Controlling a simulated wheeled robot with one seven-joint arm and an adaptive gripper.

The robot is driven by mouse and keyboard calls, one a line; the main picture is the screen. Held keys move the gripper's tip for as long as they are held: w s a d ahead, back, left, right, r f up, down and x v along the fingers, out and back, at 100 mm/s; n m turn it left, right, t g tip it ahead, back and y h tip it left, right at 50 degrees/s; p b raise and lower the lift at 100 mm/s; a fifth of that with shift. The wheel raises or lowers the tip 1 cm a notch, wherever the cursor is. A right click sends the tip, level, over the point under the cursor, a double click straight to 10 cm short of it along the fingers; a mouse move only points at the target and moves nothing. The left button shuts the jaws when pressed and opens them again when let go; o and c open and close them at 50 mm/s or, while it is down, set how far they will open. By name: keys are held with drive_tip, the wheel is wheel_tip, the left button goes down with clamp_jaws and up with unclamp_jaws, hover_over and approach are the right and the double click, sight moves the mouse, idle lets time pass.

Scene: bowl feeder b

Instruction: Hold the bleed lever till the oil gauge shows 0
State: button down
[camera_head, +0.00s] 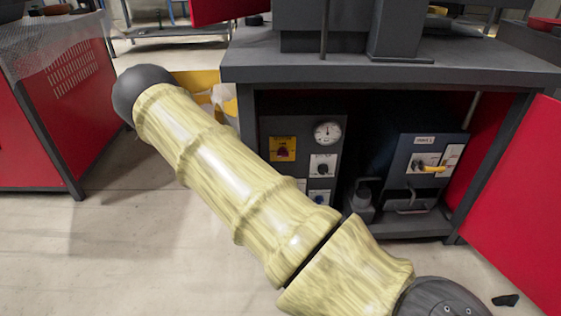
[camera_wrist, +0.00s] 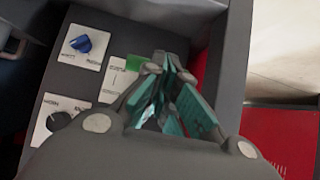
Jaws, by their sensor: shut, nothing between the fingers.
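In the head view a round white gauge (camera_head: 327,132) sits at the top right of a dark control panel (camera_head: 273,125) under the bench. Its reading is too small to tell. My gripper (camera_wrist: 172,66) shows in the wrist view, its teal-padded fingers shut and empty in front of the panel. A white and green label (camera_wrist: 121,75) is partly behind the fingertips. I cannot tell whether they touch anything. A blue knob (camera_wrist: 83,43) and a black knob (camera_wrist: 58,121) are left of the fingers. No part is clearly marked as the bleed lever; the fingers may hide it.
Right of the panel stands a blue-grey box (camera_head: 400,150) with a yellow handle (camera_head: 432,168). The grey bench top (camera_head: 390,68) overhangs both. A red door (camera_head: 525,200) stands open at right. A red cabinet (camera_head: 85,110) is at left; pale floor lies between.

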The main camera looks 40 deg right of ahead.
drive_tip(key=f+t+h, duration=0.1)
drive_tip(key=f+t+h+b, duration=0.1)
drive_tip(key=shift+w+d+t+b, duration=0.2)
drive_tip(key=shift+t+b, duration=0.1)
drive_tip(key=shift+w+d+f+t+h, duration=0.1)
drive_tip(key=shift+f+t+h, duration=0.25)
drive_tip(key=shift+h, duration=0.15)
drive_tip(key=shift+w+d+f+b, duration=0.1)
drive_tip(key=shift+f+b, duration=0.1)
drive_tip(key=shift+f, duration=0.25)
drive_tip(key=shift+w+f+b, duration=0.1)
drive_tip(key=shift+f+b, duration=0.05)
drive_tip(key=shift+f, duration=0.3)
idle(1.9)
drive_tip(key=shift+r, duration=0.1)
drive_tip(key=p+v, duration=0.7)
drive_tip(key=v, duration=0.6)
drive_tip(key=shift+s+a, duration=0.2)
drive_tip(key=shift+s, duration=0.1)
idle(0.9)
